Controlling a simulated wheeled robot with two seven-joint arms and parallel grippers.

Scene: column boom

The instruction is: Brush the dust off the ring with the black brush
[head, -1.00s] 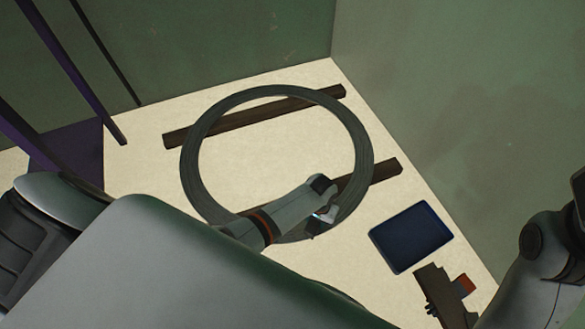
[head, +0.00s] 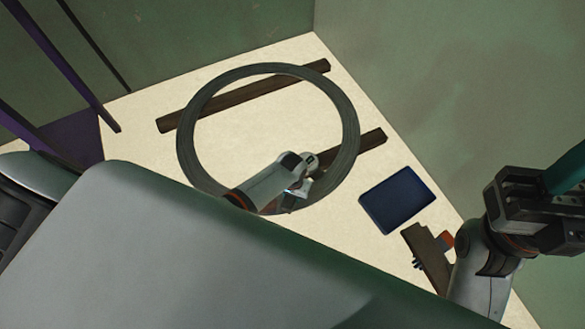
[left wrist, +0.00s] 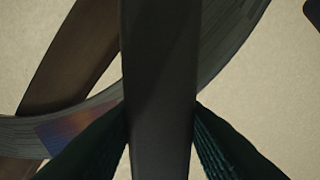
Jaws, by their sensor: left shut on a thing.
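The large dark grey ring (head: 350,118) lies across two brown beams on a pale floor. It also shows in the left wrist view (left wrist: 222,62), with a purple and orange tinted patch on its left part. My left gripper (head: 300,186) is over the ring's lower right part. In the left wrist view its dark green fingers (left wrist: 160,135) are shut on a long black piece, which I take for the black brush (left wrist: 158,60). Its bristles are hidden, and I cannot tell whether it touches the ring. My right gripper (head: 562,180) is at the right edge, away from the ring; its fingertips are not clear.
The brown beams (head: 185,113) lie under the ring. A dark blue tray (head: 397,201) is right of it. Green walls (head: 430,70) close the corner; purple posts (head: 75,70) stand left.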

